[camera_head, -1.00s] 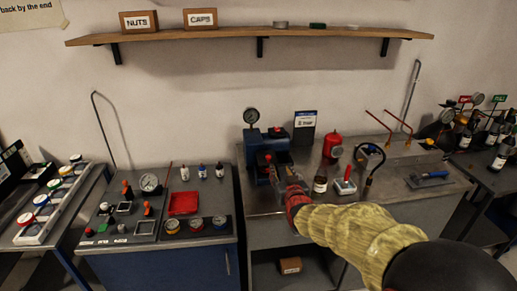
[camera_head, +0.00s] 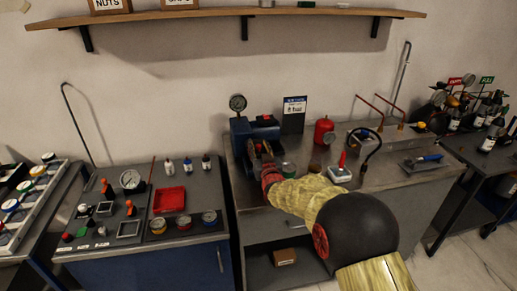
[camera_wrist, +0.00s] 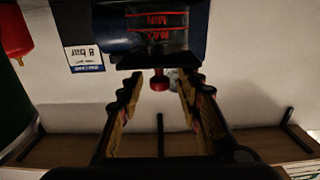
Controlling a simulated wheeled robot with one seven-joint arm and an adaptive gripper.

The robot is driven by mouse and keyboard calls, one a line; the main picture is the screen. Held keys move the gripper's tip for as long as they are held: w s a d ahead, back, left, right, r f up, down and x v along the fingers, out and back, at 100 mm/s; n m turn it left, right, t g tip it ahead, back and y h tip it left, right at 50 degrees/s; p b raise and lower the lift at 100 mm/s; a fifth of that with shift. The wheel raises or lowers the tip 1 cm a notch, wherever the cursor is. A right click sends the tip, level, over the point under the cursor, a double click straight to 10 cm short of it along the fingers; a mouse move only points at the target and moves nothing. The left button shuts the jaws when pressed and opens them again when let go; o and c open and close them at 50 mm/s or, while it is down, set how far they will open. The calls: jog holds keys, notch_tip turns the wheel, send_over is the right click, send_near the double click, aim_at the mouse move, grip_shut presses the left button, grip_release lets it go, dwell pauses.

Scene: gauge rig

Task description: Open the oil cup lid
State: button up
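The blue oil unit (camera_head: 241,128) stands on the right bench with a gauge on top. In the wrist view, which is upside down, its clear oil cup (camera_wrist: 158,38) carries red MIN and MAX marks. A black lid (camera_wrist: 160,60) with a red knob (camera_wrist: 158,82) is on the cup and looks closed. My gripper (camera_wrist: 158,88) is open, its fingers on either side of the red knob with gaps showing; contact is not visible. In the head view my gripper (camera_head: 262,152) is in front of the unit and hides the cup and lid.
A wall shelf (camera_head: 220,14) runs above. The left bench holds a red tray (camera_head: 169,199) and several small bottles.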

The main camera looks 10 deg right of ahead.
jog(key=shift+r, duration=0.1)
jog(key=shift+c, duration=0.9)
grip_shut()
